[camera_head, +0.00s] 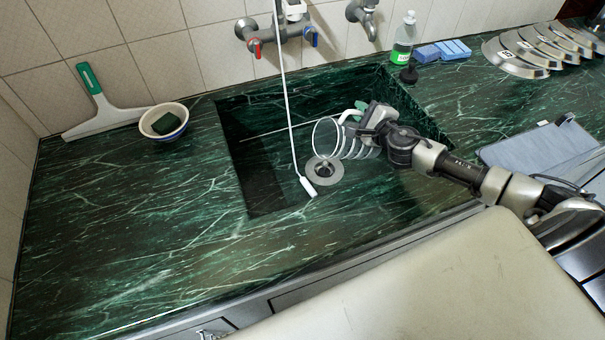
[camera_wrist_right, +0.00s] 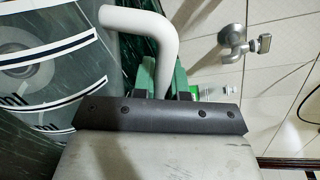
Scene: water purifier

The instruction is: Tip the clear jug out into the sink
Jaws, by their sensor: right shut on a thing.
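The clear jug (camera_head: 326,137) is over the sink (camera_head: 262,172), tilted on its side with its round mouth facing left and toward the camera. My right gripper (camera_head: 362,122) is shut on the jug's pale handle at the jug's right side. In the right wrist view the jug's clear wall with dark and white bands (camera_wrist_right: 45,70) fills the left, and the white handle (camera_wrist_right: 150,30) runs down to the green fingers of my gripper (camera_wrist_right: 168,80). I cannot make out any liquid in the jug. My left gripper is out of view.
A thin white hose (camera_head: 291,120) hangs from the wall tap (camera_head: 280,33) into the sink, ending near the drain (camera_head: 324,171). A squeegee (camera_head: 100,105) and a bowl with a sponge (camera_head: 163,122) are on the left counter. A soap bottle (camera_head: 404,38) and blue sponges (camera_head: 442,51) stand behind right.

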